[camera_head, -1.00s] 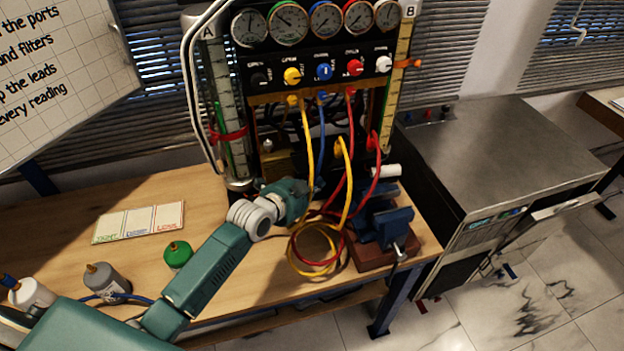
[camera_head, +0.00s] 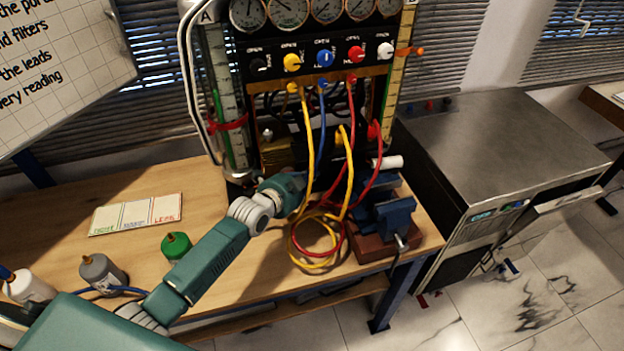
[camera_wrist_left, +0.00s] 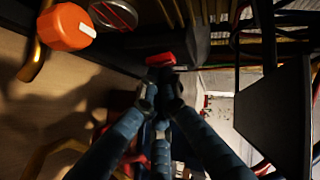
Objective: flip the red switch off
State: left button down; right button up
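A small red block that looks like the red switch (camera_wrist_left: 160,60) sits just beyond my fingertips in the left wrist view. I cannot make it out in the head view, where the arm and cables cover that area. My left gripper (camera_wrist_left: 158,92) has its dark fingertips drawn close together, with nothing seen between them. They are just short of the red block; whether they touch it I cannot tell. In the head view my left gripper (camera_head: 305,186) is low in front of the gauge rig (camera_head: 318,52), beside the hanging cables, its fingertips in shadow. My right gripper is out of view.
Yellow and red cables (camera_head: 318,245) loop right of my wrist. A blue vise (camera_head: 388,218) stands at the bench's right end. An orange knob (camera_wrist_left: 66,27) is near the gripper in the wrist view.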

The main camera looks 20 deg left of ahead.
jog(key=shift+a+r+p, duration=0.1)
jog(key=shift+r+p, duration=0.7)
jog(key=shift+p, duration=0.2)
